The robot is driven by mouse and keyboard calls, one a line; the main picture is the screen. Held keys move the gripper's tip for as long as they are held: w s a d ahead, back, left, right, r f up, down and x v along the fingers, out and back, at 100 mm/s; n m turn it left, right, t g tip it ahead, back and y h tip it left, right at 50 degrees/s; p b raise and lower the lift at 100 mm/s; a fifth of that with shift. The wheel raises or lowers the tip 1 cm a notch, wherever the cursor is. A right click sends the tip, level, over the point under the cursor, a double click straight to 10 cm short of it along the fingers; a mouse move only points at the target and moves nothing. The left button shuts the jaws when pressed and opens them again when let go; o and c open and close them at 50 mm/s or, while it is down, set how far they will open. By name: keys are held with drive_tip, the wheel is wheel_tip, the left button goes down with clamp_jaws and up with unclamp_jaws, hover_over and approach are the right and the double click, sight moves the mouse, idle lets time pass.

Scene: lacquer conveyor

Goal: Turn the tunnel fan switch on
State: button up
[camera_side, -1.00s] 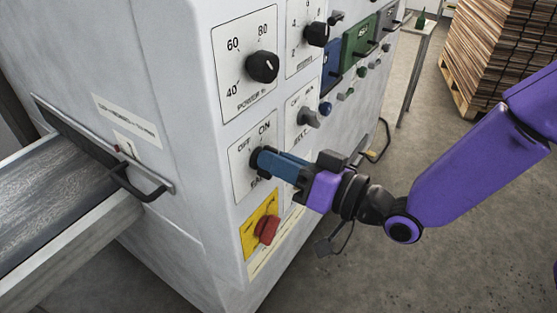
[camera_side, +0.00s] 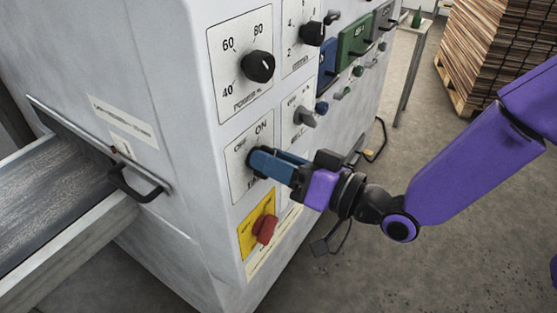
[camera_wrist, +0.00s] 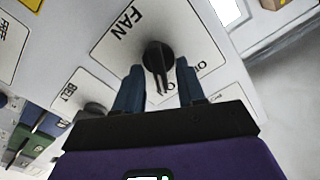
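The fan switch is a black rotary knob (camera_wrist: 157,58) on a white plate (camera_wrist: 112,42) lettered FAN, with OFF and ON marks. In the wrist view its narrow grip points down toward what looks like the OFF mark. My gripper (camera_wrist: 160,72) has its two blue fingers on either side of the knob, with a visible gap to its grip. In the side view, my gripper (camera_side: 256,163) reaches the panel at the FAN plate (camera_side: 240,150), and the fingers hide most of the knob.
A red knob (camera_side: 264,229) on a yellow plate sits just below. The black power knob (camera_side: 258,66) is above, and the grey belt knob (camera_side: 304,116) is to the right. A conveyor (camera_side: 60,190) with a handle (camera_side: 135,188) lies left. The floor (camera_side: 350,285) at lower right is open.

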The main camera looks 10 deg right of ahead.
drive_tip(key=shift+s, duration=0.1)
drive_tip(key=v, duration=1.7)
drive_tip(key=shift+d, duration=0.2)
idle(0.5)
drive_tip(key=shift+s+r, duration=0.1)
idle(0.4)
drive_tip(key=s+d+f+n+g+h, duration=0.4)
drive_tip(key=s+d+f+n+g, duration=0.2)
drive_tip(key=d+g, duration=0.3)
drive_tip(key=s+d+n+g+h, duration=0.1)
drive_tip(key=d+h, duration=0.3)
drive_tip(key=d, duration=0.5)
drive_tip(key=s+d+n+g+h, duration=0.2)
drive_tip(key=s+d+h, duration=0.1)
drive_tip(key=d, duration=0.7)
drive_tip(key=shift+r+n+g+h, duration=0.3)
drive_tip(key=shift+r+n+h, duration=0.15)
drive_tip(key=shift+h, duration=0.25)
